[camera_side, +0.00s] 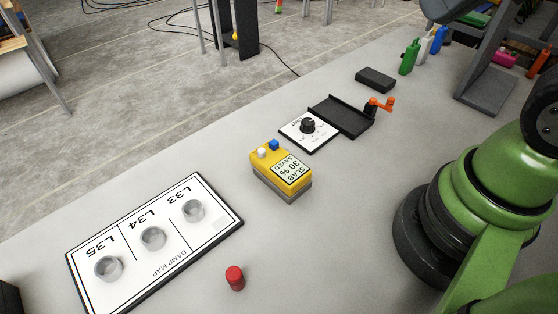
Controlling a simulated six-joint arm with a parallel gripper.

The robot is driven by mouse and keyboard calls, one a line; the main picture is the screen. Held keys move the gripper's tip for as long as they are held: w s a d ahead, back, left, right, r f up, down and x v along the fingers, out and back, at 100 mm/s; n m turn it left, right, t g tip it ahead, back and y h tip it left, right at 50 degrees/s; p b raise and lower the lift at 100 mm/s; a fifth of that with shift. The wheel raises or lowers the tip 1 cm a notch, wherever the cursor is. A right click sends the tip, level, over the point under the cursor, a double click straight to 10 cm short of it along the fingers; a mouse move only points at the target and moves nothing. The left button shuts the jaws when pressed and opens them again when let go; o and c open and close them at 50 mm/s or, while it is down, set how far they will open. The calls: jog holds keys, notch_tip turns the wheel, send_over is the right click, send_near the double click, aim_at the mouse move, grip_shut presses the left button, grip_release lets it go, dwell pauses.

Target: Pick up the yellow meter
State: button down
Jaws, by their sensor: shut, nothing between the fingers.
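The yellow meter (281,171) sits on the grey table near the middle of the side view. It is a yellow box on a grey lower part, with a display reading "SLAB 30 % SAVED" and a white and a blue button on top. Nothing touches it from above. My green arm stands at the right edge of the side view, apart from the meter. My gripper is outside the frame.
A damp map board (215,237) with three clear round cups lies at left. A red peg (235,278) stands in front. Behind the meter are a white dial panel (325,134), a black tray (343,113) with an orange crank (381,104), a dark block (375,79) and bottles (409,57).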

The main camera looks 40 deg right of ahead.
jog(key=shift+c, duration=0.8)
grip_release()
jog(key=shift+w, duration=0.1)
